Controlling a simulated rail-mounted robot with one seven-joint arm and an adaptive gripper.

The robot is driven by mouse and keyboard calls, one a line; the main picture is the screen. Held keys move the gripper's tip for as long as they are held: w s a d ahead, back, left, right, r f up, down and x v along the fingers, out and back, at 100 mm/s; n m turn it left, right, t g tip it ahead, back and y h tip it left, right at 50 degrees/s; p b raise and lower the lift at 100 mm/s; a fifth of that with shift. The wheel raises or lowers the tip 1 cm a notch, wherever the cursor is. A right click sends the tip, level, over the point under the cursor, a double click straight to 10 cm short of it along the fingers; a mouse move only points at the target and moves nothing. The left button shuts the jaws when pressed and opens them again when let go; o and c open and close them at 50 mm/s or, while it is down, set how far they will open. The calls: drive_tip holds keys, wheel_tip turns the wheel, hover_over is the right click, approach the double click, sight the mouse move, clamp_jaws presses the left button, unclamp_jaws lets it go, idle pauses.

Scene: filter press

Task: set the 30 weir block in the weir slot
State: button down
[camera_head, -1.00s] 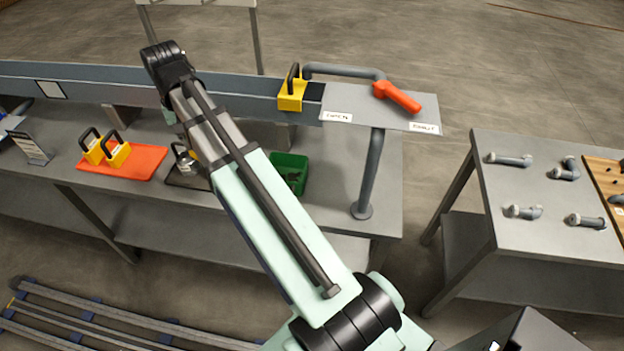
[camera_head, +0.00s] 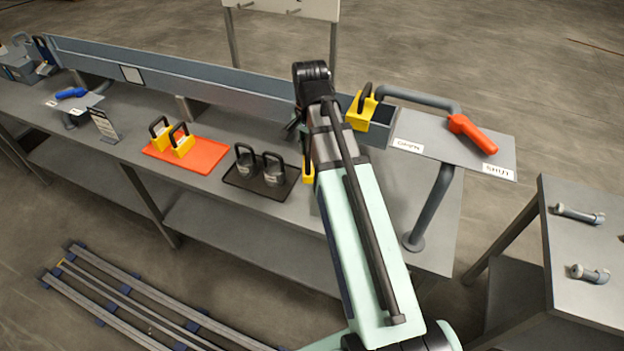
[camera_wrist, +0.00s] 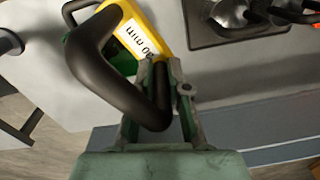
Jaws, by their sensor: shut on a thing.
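In the wrist view my gripper (camera_wrist: 162,88) is shut on the black looped handle of a yellow weir block (camera_wrist: 140,32). Its white label ends in "0 mm"; the first digit is hard to read. In the head view only a sliver of this block (camera_head: 308,170) shows beside my arm, apparently above the bench; my fingers are hidden there. Another yellow block (camera_head: 361,110) with a black handle stands at the right end of the long grey trough (camera_head: 220,88). I cannot clearly make out the weir slot.
A red tray (camera_head: 208,152) holds two yellow handled blocks. A dark tray (camera_head: 262,188) holds two grey handled pieces. A red lever (camera_head: 472,133) on a grey pipe lies over a plate with OPEN and SHUT labels. A blue lever (camera_head: 70,93) is at far left.

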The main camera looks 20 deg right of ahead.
wheel_tip(320, 180, down, 13)
drive_tip(key=shift+f+p, duration=0.1)
drive_tip(key=shift+p, duration=0.65)
drive_tip(key=c, duration=1.6)
unclamp_jaws()
drive_tip(key=shift+f, duration=0.1)
drive_tip(key=o, duration=0.5)
drive_tip(key=shift+c, duration=0.2)
wheel_tip(320, 180, up, 12)
drive_tip(key=shift+d+f+b, duration=0.1)
drive_tip(key=shift+d+b, duration=0.05)
drive_tip(key=shift+b, duration=0.9)
drive_tip(key=shift+o, duration=0.4)
drive_tip(key=shift+s+r, duration=0.1)
drive_tip(key=shift+r, duration=0.2)
